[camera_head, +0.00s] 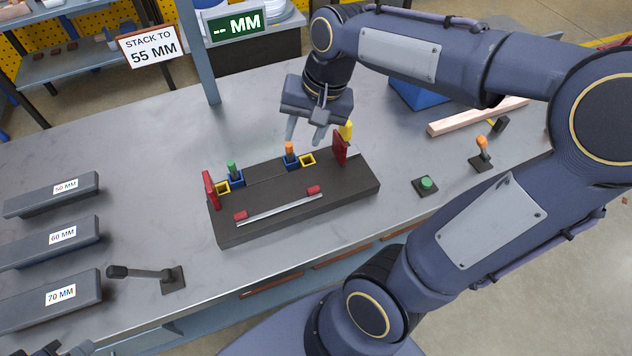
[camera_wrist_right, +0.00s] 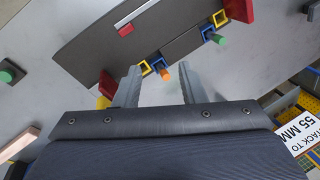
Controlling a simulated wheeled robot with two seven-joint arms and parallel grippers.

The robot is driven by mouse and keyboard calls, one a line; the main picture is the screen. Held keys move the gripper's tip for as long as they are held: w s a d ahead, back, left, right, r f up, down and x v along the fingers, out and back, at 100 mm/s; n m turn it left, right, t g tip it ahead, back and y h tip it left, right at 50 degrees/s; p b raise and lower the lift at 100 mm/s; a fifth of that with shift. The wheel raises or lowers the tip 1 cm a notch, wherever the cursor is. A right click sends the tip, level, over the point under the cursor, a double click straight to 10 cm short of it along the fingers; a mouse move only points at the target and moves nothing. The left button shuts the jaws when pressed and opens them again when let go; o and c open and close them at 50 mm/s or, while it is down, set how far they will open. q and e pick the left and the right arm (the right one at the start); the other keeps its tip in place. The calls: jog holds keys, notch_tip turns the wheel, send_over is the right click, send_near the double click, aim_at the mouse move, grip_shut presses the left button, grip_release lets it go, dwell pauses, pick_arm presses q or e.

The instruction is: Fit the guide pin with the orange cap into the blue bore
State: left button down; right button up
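The guide pin with the orange cap (camera_head: 289,148) stands upright at the blue bore (camera_head: 291,161) on the dark fixture block (camera_head: 300,205). It appears seated in that bore; the depth cannot be told. My right gripper (camera_head: 305,136) is open and empty, just above and behind the pin. In the right wrist view the orange cap (camera_wrist_right: 166,75) lies between the spread fingers (camera_wrist_right: 160,90), touching neither. A green-capped pin (camera_head: 232,167) stands in another blue bore (camera_head: 236,181). Yellow bores (camera_head: 308,159) sit beside the blue ones. Of my left gripper (camera_head: 66,350), only dark parts show at the bottom left edge.
Red end plates (camera_head: 340,148) rise from the fixture, one with a yellow piece. A green button (camera_head: 427,184), an orange-tipped stand (camera_head: 481,147) and a wooden bar (camera_head: 470,118) lie right. Marked grey blocks (camera_head: 50,246) and a lever (camera_head: 150,275) are left. The table behind the fixture is clear.

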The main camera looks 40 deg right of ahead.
jog(key=s+a+f+n+t, duration=0.1)
jog(key=s+a+n, duration=0.1)
jog(key=s, duration=0.4)
jog(key=s+a+f+n+t+y, duration=0.1)
jog(key=s+a+f+n+t, duration=0.1)
jog(key=s, duration=0.4)
jog(key=shift+s+a+n, duration=0.2)
jog(key=shift+a+n, duration=0.65)
jog(key=shift+n, duration=0.15)
